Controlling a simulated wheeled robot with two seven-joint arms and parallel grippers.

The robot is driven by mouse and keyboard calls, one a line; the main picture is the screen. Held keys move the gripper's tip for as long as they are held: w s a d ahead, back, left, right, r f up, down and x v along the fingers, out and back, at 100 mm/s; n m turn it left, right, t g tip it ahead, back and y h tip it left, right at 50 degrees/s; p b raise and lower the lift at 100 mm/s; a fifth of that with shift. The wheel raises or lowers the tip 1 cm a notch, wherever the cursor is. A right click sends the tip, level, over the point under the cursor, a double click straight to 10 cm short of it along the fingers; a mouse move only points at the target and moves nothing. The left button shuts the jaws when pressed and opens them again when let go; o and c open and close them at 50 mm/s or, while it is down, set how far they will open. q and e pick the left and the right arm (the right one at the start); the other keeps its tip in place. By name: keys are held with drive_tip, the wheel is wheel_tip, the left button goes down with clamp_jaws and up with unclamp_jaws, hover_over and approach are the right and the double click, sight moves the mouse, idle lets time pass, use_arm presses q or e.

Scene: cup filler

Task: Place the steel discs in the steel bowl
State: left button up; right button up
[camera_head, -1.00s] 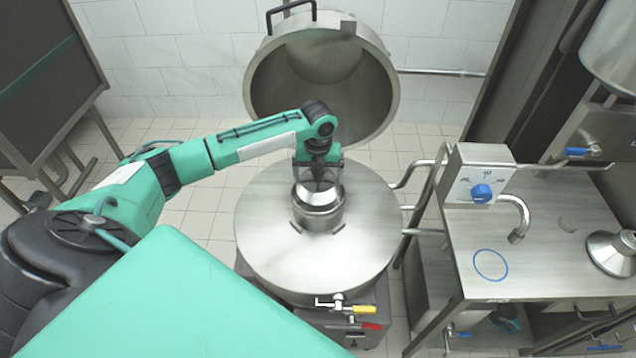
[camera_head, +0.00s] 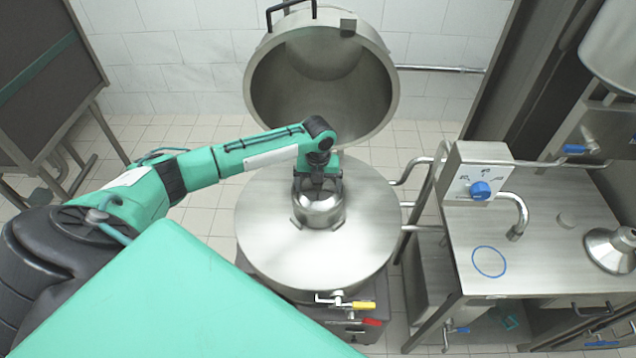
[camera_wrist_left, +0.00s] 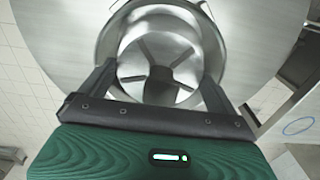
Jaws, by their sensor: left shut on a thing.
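The steel bowl (camera_head: 322,218) stands on the broad round steel lid or top of a vat, near its middle. My left gripper (camera_head: 318,184) comes down from above and is shut on a shiny steel disc (camera_head: 318,202), which sits low at the bowl's mouth. In the left wrist view the bowl's curved wall (camera_wrist_left: 207,32) surrounds a round steel piece with radial spokes (camera_wrist_left: 158,62), between my two dark fingers (camera_wrist_left: 158,85). I cannot tell whether the disc touches the bowl's floor. My right gripper is out of view.
A large open steel lid (camera_head: 318,95) stands upright behind the vat top (camera_head: 270,245).

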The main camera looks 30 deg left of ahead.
use_arm(q)
drive_tip(key=o, duration=1.2)
drive_tip(key=shift+o, duration=0.2)
drive_tip(key=shift+r, duration=0.35)
wheel_tip(320, 180, up, 12)
drive_tip(key=b, duration=0.2)
drive_tip(key=shift+r, duration=0.25)
